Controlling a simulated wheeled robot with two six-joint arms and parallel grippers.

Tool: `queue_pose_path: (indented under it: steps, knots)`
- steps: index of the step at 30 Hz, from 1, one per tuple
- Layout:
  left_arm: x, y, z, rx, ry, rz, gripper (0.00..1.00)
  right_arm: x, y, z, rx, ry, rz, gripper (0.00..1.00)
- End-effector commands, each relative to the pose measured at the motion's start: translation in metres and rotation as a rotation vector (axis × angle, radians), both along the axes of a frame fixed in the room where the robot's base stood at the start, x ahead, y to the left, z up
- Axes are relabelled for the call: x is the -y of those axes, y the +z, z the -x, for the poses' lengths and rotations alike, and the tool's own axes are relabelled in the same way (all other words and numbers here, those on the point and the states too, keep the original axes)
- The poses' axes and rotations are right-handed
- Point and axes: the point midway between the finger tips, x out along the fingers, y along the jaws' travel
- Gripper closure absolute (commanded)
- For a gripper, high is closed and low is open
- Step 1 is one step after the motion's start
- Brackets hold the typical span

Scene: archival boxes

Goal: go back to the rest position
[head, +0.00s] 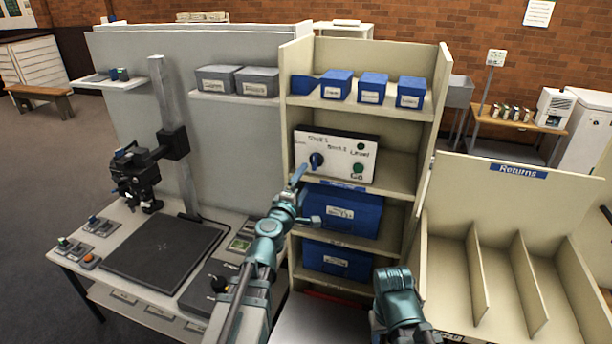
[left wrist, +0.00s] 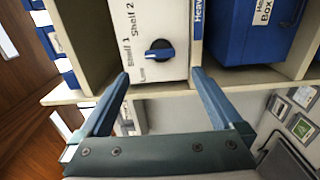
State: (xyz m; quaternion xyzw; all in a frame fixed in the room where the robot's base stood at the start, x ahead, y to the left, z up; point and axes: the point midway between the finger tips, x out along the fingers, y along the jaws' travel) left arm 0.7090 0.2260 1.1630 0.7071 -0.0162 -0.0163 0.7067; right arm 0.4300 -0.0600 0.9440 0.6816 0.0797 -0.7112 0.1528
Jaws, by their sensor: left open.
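My left gripper (head: 305,192) is open and empty in front of the tall shelf unit (head: 444,75), just below the control panel (head: 338,140). The left wrist view shows its two blue fingers (left wrist: 160,76) spread apart, below the panel's blue knob (left wrist: 160,51) and not touching it. A teal part of my right arm (head: 398,295) stands at the bottom, right of centre. No right fingers show.
Blue boxes stand on the shelves above and below the panel, one (head: 341,211) close to the left gripper. A Returns bin (head: 516,175) with dividers stands at the right. At the left, a table holds a camera stand (head: 172,110) and a black pad (head: 163,248).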

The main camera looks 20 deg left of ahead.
Motion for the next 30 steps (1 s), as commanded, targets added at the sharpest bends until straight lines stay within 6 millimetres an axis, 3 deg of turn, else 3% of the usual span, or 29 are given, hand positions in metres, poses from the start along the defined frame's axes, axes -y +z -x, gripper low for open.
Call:
queue_pose_path:
  steps: [1, 6, 16, 20, 23, 25, 27, 30]
  knots:
    - [0.001, 0.000, 0.012, 0.000, 0.000, 0.000, 0.00, 0.000, 0.000, 0.000, 0.000, 0.000, 0.000, 0.50]
    - [0.001, 0.000, 0.026, 0.000, -0.002, 0.000, 0.00, 0.000, 0.000, 0.000, 0.000, 0.000, 0.000, 0.50]
    - [0.002, 0.000, 0.026, 0.000, -0.005, -0.002, 0.00, 0.000, 0.000, 0.000, 0.000, 0.000, 0.000, 0.50]
    - [0.020, -0.005, 0.027, -0.014, -0.075, -0.074, 0.00, 0.000, 0.000, 0.000, 0.000, 0.000, 0.000, 0.50]
    - [0.056, -0.020, 0.032, -0.056, -0.218, -0.224, 0.00, 0.000, 0.000, 0.000, 0.000, 0.000, 0.000, 0.50]
    - [0.086, -0.041, 0.041, -0.112, -0.353, -0.365, 0.00, 0.000, 0.000, 0.000, 0.000, 0.000, 0.000, 0.50]
    - [0.110, -0.069, 0.055, -0.189, -0.492, -0.511, 0.00, 0.000, 0.000, 0.000, 0.000, 0.000, 0.000, 0.50]
    - [0.130, -0.113, 0.083, -0.329, -0.678, -0.708, 0.00, 0.000, 0.000, 0.000, 0.000, 0.000, 0.000, 0.50]
